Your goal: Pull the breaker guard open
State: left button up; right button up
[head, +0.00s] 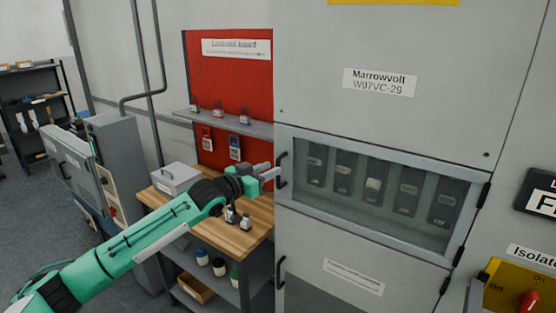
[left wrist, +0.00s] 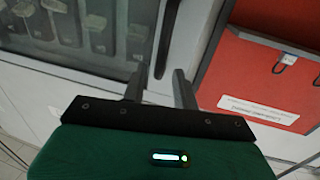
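The breaker guard (head: 335,204) is a clear pane in a grey frame on the tall cabinet, shut flat over several dark breakers. Its dark upright handle (head: 281,170) is on its left edge, with hinges on the right. My left gripper (head: 272,173) reaches in from the left, right at that handle. In the left wrist view the gripper (left wrist: 160,76) is open, its two fingers apart. The handle (left wrist: 168,40) runs down toward the gap between the fingertips; I cannot tell whether they touch it. The guard's pane (left wrist: 80,57) fills the upper left there. My right gripper is out of view.
A red lockout board (head: 228,85) with a shelf (head: 225,122) hangs left of the cabinet. Below my left arm is a wooden bench (head: 240,238) with a grey box (head: 176,178). A yellow isolator with a red switch (head: 529,301) is at lower right.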

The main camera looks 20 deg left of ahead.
aim_at(278, 187)
pick_arm(q)
jog(key=shift+p+x, duration=0.55)
jog(key=shift+x, duration=1.55)
grip_shut()
